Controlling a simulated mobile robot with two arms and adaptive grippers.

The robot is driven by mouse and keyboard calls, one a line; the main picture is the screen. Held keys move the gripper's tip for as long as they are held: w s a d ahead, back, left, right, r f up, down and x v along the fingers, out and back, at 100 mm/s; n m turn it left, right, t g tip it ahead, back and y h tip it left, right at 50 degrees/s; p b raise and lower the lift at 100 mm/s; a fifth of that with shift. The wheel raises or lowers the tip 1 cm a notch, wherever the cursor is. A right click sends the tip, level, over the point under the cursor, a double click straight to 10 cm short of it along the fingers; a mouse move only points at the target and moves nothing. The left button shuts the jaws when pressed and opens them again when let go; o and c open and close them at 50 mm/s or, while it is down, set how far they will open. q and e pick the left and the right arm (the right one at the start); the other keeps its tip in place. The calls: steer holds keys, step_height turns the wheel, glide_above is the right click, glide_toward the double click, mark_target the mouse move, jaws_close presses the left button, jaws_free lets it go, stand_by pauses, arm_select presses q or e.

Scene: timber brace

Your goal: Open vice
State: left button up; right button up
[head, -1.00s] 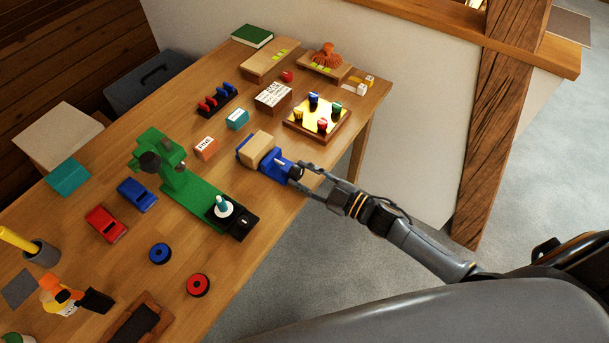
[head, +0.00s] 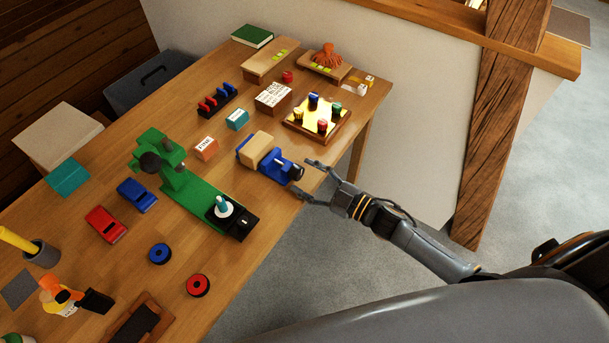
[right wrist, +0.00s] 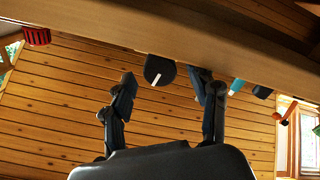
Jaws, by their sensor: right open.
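The blue vice (head: 278,166) stands near the table's front edge in the head view. A tan wooden block (head: 258,149) sits at its far end, seemingly between the jaws; I cannot see whether it is clamped. The vice's dark end knob (head: 298,174) faces my right gripper (head: 304,178), which is open and empty just off it. In the right wrist view the black knob (right wrist: 159,70) with a white line shows between the spread fingers of my right gripper (right wrist: 161,77), with gaps on both sides. My left gripper is in neither view.
A green machine (head: 185,180) with a black base stands left of the vice. A yellow-topped tray with coloured pegs (head: 334,131) lies to the right. An orange box (head: 206,148) is close behind. The space in front of the table edge is clear.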

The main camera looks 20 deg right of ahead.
steer(key=v, duration=1.1)
steer(key=s+d+f+m+g+h, duration=0.1)
steer(key=s+d+f+m+h, duration=0.2)
steer(key=f, duration=0.6)
steer(key=s+d+f+m+g+h, duration=0.2)
steer(key=f+h, duration=0.1)
steer(key=f, duration=0.6)
steer(key=s+d+f+m+g+h, duration=0.1)
steer(key=s+d+f+m+h, duration=0.2)
steer(key=f, duration=0.6)
steer(key=s+a+f+m+g, duration=0.1)
steer(key=s+a+f+g, duration=0.1)
steer(key=s+f, duration=0.3)
steer(key=s+a+f+m+g+h, duration=0.1)
steer(key=s+f+g, duration=0.3)
steer(key=s, duration=0.7)
steer(key=s+a+f+m+g+h, duration=0.1)
steer(key=s+a+f+g, duration=0.2)
steer(key=s+f, duration=0.3)
steer(key=s+a, duration=0.1)
steer(key=s, duration=0.2)
steer(key=shift+f+m, duration=0.3)
steer(key=shift+m, duration=0.1)
steer(key=shift+a, duration=0.1)
